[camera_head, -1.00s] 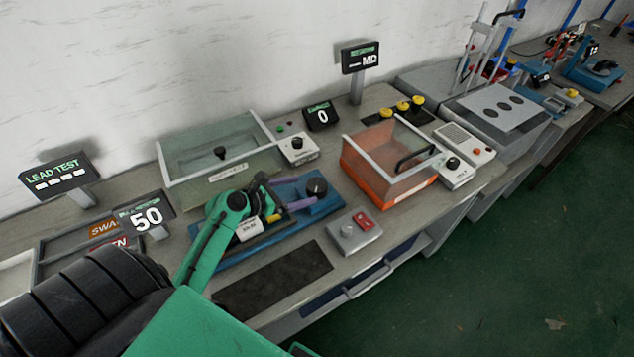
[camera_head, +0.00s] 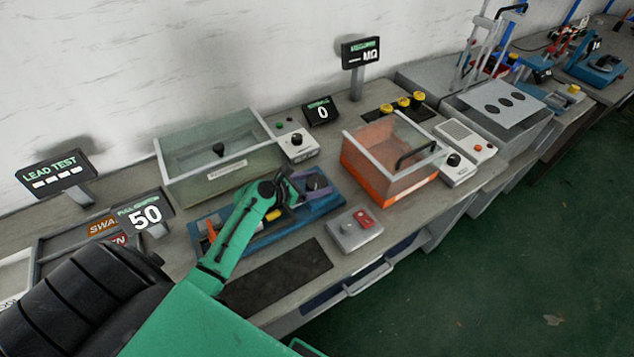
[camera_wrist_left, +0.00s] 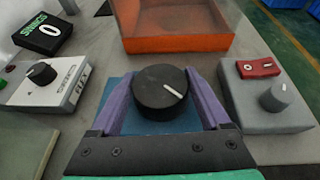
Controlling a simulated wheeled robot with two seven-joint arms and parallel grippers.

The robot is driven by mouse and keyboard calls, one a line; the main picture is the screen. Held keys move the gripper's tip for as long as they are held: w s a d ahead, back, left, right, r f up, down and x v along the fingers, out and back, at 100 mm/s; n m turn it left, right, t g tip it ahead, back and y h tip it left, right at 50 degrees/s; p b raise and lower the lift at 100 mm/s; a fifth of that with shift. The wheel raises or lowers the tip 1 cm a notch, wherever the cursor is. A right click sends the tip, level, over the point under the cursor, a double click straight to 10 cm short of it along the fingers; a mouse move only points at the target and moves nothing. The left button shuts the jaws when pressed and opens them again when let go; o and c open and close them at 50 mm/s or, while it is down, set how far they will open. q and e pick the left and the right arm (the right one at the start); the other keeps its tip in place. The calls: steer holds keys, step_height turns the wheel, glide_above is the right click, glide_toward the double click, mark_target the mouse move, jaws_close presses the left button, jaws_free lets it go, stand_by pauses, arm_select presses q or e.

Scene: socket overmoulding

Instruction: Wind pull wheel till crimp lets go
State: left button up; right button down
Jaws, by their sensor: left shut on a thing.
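The pull wheel (camera_wrist_left: 160,92) is a round black knob with a white pointer line, on the blue pull tester (camera_head: 236,258). In the left wrist view the pointer slants down to the right. My left gripper (camera_head: 314,183) is at the right end of the tester. In the left wrist view its two purple fingers (camera_wrist_left: 162,98) are shut on the wheel, one on each side. The pull display (camera_head: 147,214) reads 50. My green arm covers part of the tester, and I cannot make out the crimp. My right gripper is not in view.
A grey box with a red switch (camera_head: 355,229) stands close in front of the tester. Behind are a clear-walled tank (camera_head: 222,192) and an orange clear-sided bin (camera_head: 375,185). A dark mat (camera_head: 278,277) lies bare at the front edge.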

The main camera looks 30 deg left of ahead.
arm_select(q)
steer(key=shift+f+m+g+h+b, duration=0.15)
steer(key=shift+m+g+h+b, duration=0.55)
steer(key=shift+m+h+b, duration=0.5)
steer(key=shift+r+m+g+h+b, duration=0.2)
steer(key=shift+m+g+h+b, duration=1)
steer(key=shift+m+g+h, duration=0.4)
steer(key=o, duration=1.2)
steer(key=b+v, duration=0.1)
steer(key=v, duration=1.3)
steer(key=shift+s+a+r, duration=0.1)
steer(key=shift+s+r, duration=0.05)
steer(key=shift+s, duration=0.1)
